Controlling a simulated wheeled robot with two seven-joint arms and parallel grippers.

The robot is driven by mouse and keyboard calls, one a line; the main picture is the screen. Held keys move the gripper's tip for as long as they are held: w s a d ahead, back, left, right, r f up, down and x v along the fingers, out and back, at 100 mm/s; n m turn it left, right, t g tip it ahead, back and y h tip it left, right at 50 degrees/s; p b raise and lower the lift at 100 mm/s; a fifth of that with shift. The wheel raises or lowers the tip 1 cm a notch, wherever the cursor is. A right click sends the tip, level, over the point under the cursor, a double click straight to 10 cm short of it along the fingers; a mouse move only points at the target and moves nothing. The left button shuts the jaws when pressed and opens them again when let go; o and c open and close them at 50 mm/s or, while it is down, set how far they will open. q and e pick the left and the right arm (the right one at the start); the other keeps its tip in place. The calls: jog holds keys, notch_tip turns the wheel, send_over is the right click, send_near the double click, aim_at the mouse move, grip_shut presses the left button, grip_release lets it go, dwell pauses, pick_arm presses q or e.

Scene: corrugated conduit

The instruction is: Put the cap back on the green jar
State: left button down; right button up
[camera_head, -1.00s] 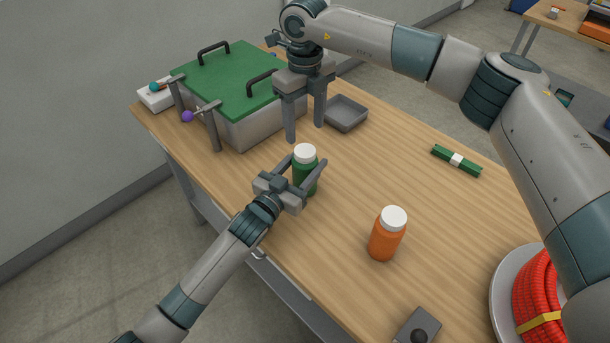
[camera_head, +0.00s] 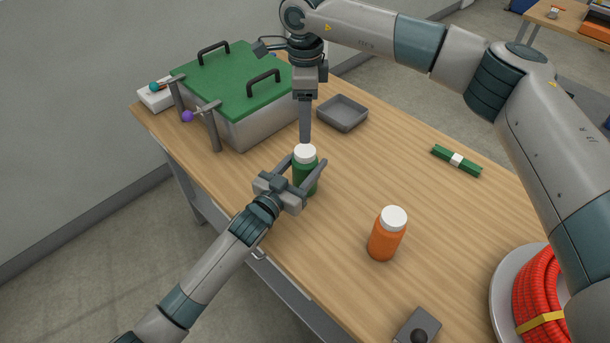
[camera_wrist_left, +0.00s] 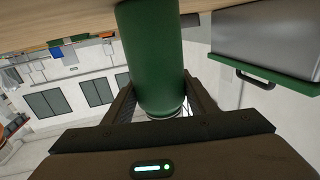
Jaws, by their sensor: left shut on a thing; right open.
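The green jar (camera_head: 305,181) stands upright near the table's near left edge. A white cap (camera_head: 304,153) sits on its top; I cannot tell how tightly it is seated. My left gripper (camera_head: 303,170) is shut around the jar's body. The left wrist view shows the green jar (camera_wrist_left: 152,55) between the left fingers (camera_wrist_left: 162,90), with its cap end mostly hidden. My right gripper (camera_head: 305,139) points down just above the cap and is open. Its fingers line up one behind the other in the head view, so their gap is hidden.
An orange jar with a white cap (camera_head: 385,236) stands to the right. A grey bin with a green lid (camera_head: 236,80) and a small grey tray (camera_head: 343,113) are behind. A green stick (camera_head: 456,160) and coiled red conduit (camera_head: 537,293) lie right.

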aim_at(305, 150)
jog(key=shift+f, duration=4)
jog(key=c, duration=1.1)
jog(key=o, duration=1.2)
jog(key=shift+o, duration=0.2)
jog(key=shift+r, duration=0.1)
notch_tip(305, 150, up, 12)
